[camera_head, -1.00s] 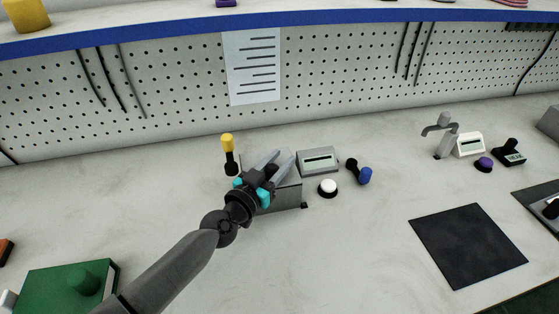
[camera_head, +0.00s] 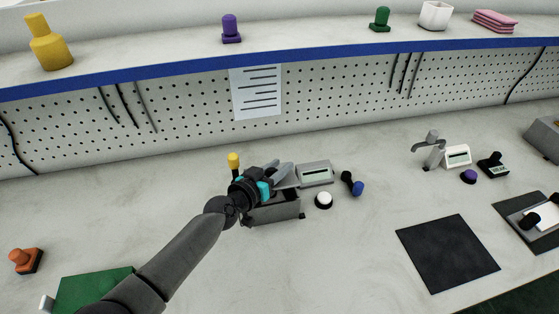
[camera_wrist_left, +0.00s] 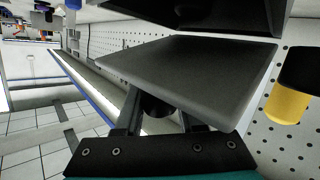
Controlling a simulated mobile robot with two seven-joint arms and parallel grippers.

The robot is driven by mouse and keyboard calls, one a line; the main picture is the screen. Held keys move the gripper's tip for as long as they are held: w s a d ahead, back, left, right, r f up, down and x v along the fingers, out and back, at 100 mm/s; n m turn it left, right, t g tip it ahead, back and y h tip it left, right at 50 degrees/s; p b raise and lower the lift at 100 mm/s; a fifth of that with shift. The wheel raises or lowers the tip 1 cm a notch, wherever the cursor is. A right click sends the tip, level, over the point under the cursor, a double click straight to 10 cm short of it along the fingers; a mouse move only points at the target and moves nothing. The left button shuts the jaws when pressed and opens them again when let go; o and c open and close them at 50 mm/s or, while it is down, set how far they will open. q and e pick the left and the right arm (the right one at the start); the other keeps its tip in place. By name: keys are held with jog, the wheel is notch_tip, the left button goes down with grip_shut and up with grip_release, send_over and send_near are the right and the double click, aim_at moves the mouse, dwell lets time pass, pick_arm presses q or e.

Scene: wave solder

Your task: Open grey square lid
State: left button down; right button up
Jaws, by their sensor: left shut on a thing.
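The grey square lid (camera_wrist_left: 200,75) shows large in the left wrist view as a flat plate, tilted up from its grey box (camera_head: 272,214). The box's dark opening is at the top of that view (camera_wrist_left: 225,14). My left gripper (camera_head: 284,170) is above the box in the head view. It is shut on the lid's dark round knob, which shows between the fingers in the left wrist view (camera_wrist_left: 155,105). In the head view my gripper and wrist hide much of the lid. My right gripper is not in view.
A yellow-topped lever (camera_head: 234,161) stands just behind the box. A grey display unit (camera_head: 315,174), a white button (camera_head: 324,200) and a blue-ended lever (camera_head: 356,187) are to its right. A black mat (camera_head: 447,253) lies further right.

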pick_arm(q)
jog(key=shift+w+a+r+n+g+p, duration=0.15)
jog(key=shift+w+r+n+g+p, duration=0.45)
jog(key=shift+p, duration=0.45)
jog(key=shift+w+a+r+n+g+p, duration=0.15)
jog(key=shift+w+r+n+g+p, duration=0.15)
jog(key=shift+g+p, duration=0.35)
jog(key=c, duration=0.5)
grip_release()
jog(key=shift+a, duration=0.1)
